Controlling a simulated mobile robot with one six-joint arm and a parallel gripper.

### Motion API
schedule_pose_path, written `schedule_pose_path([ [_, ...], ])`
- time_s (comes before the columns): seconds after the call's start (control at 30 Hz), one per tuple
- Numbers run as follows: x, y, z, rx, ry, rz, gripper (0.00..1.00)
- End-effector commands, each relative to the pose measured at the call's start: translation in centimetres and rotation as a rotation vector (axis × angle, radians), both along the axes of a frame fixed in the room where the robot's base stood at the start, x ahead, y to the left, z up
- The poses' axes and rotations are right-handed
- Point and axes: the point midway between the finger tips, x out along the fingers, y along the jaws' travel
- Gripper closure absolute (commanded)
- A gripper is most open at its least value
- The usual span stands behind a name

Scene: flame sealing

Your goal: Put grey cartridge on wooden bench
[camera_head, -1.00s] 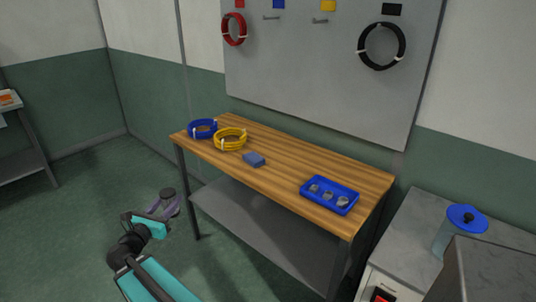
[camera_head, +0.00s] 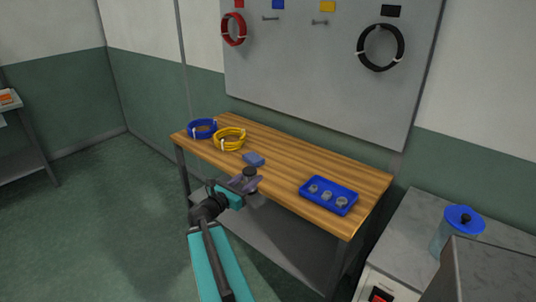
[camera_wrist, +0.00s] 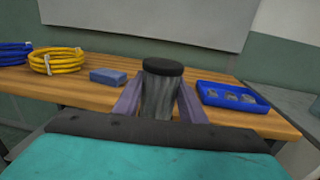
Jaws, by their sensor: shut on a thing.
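The grey cartridge (camera_wrist: 158,92) has a black cap and stands upright between the fingers of my gripper (camera_wrist: 160,105) in the wrist view. My gripper is shut on it. In the head view my gripper (camera_head: 246,184) holds the cartridge (camera_head: 249,174) at the front edge of the wooden bench (camera_head: 290,200), apparently just in front of or over that edge. I cannot tell whether the cartridge touches the bench. The bench top also shows behind the cartridge in the wrist view (camera_wrist: 120,92).
Bare wood lies between block and tray. A grey cabinet (camera_head: 405,235) stands at the right.

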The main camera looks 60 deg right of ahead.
Motion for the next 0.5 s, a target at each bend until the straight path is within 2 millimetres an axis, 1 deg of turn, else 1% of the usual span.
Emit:
schedule_pose_path([
  [0.03, -1.5, -1.0, 0.2, -0.001, 0.0, -0.023, 0.86],
  [0.2, -5.8, -3.6, 0.6, 0.0, 0.001, -0.084, 0.86],
  [0.5, -13.7, -7.2, 1.1, 0.001, 0.001, -0.189, 0.86],
])
